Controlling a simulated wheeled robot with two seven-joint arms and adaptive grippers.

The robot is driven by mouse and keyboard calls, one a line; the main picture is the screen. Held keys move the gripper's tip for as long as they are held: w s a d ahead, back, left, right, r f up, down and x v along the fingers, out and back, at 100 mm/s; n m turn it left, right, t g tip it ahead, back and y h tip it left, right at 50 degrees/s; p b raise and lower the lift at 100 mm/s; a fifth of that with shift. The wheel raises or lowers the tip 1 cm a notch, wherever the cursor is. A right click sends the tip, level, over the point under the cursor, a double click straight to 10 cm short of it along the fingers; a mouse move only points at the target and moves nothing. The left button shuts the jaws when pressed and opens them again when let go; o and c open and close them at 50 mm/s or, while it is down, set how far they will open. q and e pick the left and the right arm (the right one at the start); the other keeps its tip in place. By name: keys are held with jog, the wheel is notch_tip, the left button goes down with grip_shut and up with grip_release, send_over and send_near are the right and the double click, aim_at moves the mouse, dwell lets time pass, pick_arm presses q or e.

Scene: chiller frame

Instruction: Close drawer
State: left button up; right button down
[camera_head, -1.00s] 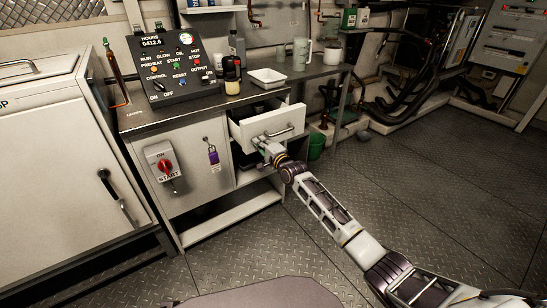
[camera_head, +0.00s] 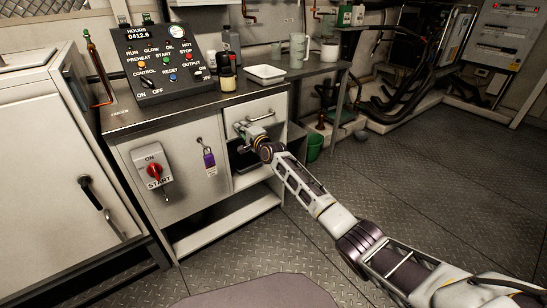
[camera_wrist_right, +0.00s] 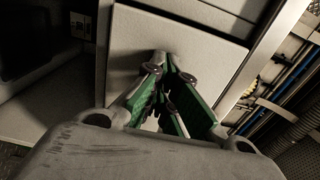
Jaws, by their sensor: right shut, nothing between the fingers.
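The white drawer (camera_head: 264,112) sits under the right end of the counter in the head view, and its front looks about flush with the cabinet. Its bar handle (camera_head: 262,118) shows on the front above my gripper. My right gripper (camera_head: 246,131) is shut and empty, with its fingertips at the drawer front. In the right wrist view the closed green-padded fingers (camera_wrist_right: 162,62) point at the pale drawer front (camera_wrist_right: 190,38) and appear to touch it. My left gripper is not in view.
An open shelf (camera_head: 228,225) lies below the drawer. A green bucket (camera_head: 315,147) stands to the right. The floor in front is clear.

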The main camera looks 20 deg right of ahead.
jog(key=shift+w+r, duration=0.25)
jog(key=shift+r, duration=0.2)
jog(key=shift+a, duration=0.1)
